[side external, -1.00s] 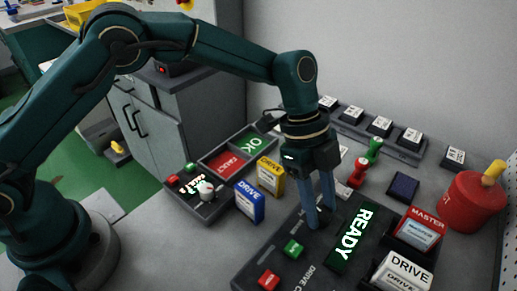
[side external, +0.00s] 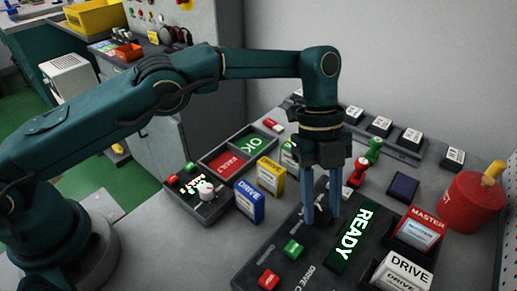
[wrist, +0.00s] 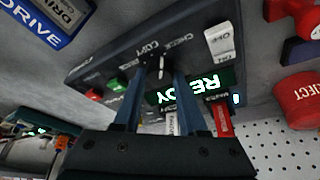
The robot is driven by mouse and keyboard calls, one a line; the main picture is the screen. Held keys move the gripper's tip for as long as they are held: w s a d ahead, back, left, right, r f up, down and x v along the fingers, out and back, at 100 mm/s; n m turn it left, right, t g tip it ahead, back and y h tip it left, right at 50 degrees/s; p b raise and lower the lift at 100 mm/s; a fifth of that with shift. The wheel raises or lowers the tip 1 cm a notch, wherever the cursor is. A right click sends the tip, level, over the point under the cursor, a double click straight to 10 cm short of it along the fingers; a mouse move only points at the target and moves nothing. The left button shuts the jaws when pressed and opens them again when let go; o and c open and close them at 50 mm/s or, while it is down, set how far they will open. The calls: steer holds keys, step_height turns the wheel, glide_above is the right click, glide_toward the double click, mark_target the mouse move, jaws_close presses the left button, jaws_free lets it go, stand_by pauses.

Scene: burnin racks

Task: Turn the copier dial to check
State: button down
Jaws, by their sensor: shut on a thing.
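The copier (side external: 262,258) is a dark panel at the bottom of the side view, with a lit green READY display (side external: 350,238). Its dark dial (wrist: 152,72) shows in the wrist view between my fingers, with a white pointer line. COPY and CHECK are printed beyond it; the pointer's exact setting is hard to tell. My gripper (side external: 322,218) points down over the panel, its blue fingers shut on the dial, one on each side. The fingers partly hide the dial in the side view.
Green (side external: 292,249) and red (side external: 268,279) buttons sit left of the display. The red MASTER drive (side external: 424,226) and a white drive (side external: 402,272) stand at right. Blue (side external: 249,201) and yellow (side external: 270,176) drives stand behind. A red REJECT can (side external: 472,203) is far right.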

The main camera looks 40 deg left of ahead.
stand_by(0.7)
steer(key=shift+c, duration=2.3)
jaws_free()
steer(key=shift+n, duration=0.3)
